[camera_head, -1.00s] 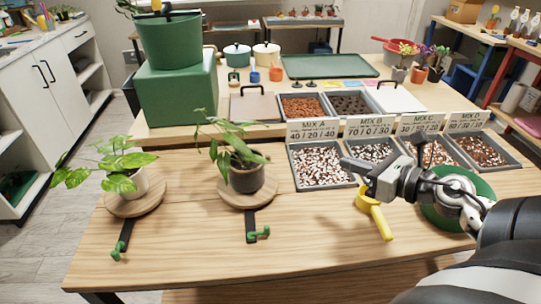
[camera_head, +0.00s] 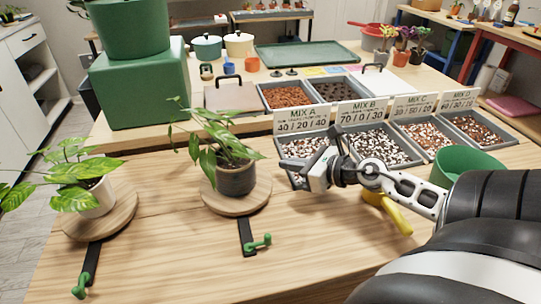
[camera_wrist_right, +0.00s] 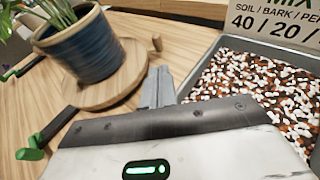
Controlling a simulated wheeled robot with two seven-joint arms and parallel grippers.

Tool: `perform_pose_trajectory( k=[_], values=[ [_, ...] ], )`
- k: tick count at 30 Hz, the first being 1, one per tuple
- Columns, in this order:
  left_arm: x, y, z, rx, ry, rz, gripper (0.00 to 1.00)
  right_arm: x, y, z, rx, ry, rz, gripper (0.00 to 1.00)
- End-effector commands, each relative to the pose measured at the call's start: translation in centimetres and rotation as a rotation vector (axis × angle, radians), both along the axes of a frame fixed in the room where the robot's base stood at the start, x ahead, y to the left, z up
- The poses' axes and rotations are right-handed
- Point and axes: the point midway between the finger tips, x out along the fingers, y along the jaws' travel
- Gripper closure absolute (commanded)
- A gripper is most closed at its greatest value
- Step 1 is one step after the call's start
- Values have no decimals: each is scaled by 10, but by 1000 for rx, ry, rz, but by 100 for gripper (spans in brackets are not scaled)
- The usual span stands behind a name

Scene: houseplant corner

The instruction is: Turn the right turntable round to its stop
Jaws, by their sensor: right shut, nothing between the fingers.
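The right turntable (camera_head: 236,206) is a round wooden disc bearing a dark blue-grey pot (camera_head: 236,178) with a leafy plant. In the right wrist view the disc (camera_wrist_right: 98,96) has a short wooden peg (camera_wrist_right: 157,44) at its edge. A black bar (camera_head: 246,236) with a green end piece (camera_head: 262,241) reaches from its front side. My right gripper (camera_head: 290,168) is shut and empty, to the right of the disc by the mix A tray. In the right wrist view its fingertips (camera_wrist_right: 158,82) are near the disc's edge; contact cannot be told. My left gripper is out of view.
The left turntable (camera_head: 95,222) bears a white pot with a leafy plant. Mix trays with white signs (camera_head: 360,112) line the back right. A yellow tool (camera_head: 396,215) and a green bowl (camera_head: 466,162) lie near my right arm.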

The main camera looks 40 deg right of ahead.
Motion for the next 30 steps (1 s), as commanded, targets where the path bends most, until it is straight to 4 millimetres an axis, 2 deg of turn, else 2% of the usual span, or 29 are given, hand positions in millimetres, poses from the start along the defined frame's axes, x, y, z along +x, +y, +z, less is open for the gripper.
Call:
perform_pose_trajectory(
  k=[1, 6, 12, 30],
  values=[
    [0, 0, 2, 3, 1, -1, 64, 11, 2, 0, 1, -5, -1, 100],
    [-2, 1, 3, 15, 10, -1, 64, 35, 8, -2, 1, -4, -1, 100],
    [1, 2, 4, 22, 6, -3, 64, 51, 13, -5, 2, -2, -2, 100],
    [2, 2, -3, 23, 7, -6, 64, 55, 14, -8, 0, -1, 7, 100]
  ],
)
